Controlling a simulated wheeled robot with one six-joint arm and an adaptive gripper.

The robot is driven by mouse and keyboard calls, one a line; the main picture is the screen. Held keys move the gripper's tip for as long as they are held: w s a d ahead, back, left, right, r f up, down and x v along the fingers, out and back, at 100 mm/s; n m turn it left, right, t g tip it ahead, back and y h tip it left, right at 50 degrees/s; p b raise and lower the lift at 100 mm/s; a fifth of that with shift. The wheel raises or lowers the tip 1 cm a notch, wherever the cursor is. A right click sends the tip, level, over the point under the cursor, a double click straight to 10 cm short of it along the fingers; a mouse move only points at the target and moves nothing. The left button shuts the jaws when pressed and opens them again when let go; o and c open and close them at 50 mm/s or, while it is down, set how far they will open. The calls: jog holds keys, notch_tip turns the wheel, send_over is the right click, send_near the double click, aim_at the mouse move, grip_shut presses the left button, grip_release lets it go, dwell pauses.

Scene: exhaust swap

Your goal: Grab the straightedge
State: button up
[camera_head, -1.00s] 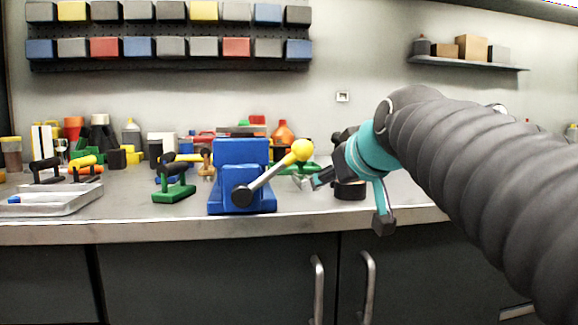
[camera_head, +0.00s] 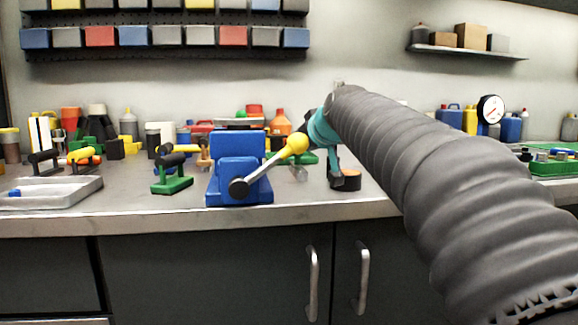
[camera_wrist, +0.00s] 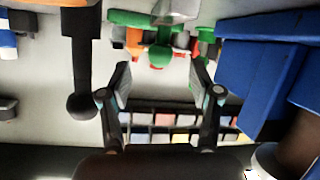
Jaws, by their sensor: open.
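A silver-grey bar (camera_head: 299,173) lies on the bench just right of the blue vise (camera_head: 238,180). It may be the straightedge, but I cannot tell for sure. A silver piece (camera_wrist: 175,10) at the top of the wrist view looks like the same thing, partly cut off by the frame edge. My gripper (camera_head: 318,160) is over the bench behind and right of the vise's yellow-knobbed handle, which partly hides it. In the wrist view my gripper (camera_wrist: 161,84) is open and empty, its fingers apart, with green and orange things beyond them.
The vise stands close on one side, and a black-and-orange object (camera_head: 347,181) on the other. A green clamp-like tool (camera_head: 172,175) and a grey tray (camera_head: 55,190) are at left. Bottles crowd the back. The front bench strip is clear.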

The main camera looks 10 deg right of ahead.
aim_at(297, 158)
jog(key=shift+p+x, duration=0.4)
jog(key=shift+x, duration=2.4)
jog(key=shift+a, duration=0.1)
grip_shut()
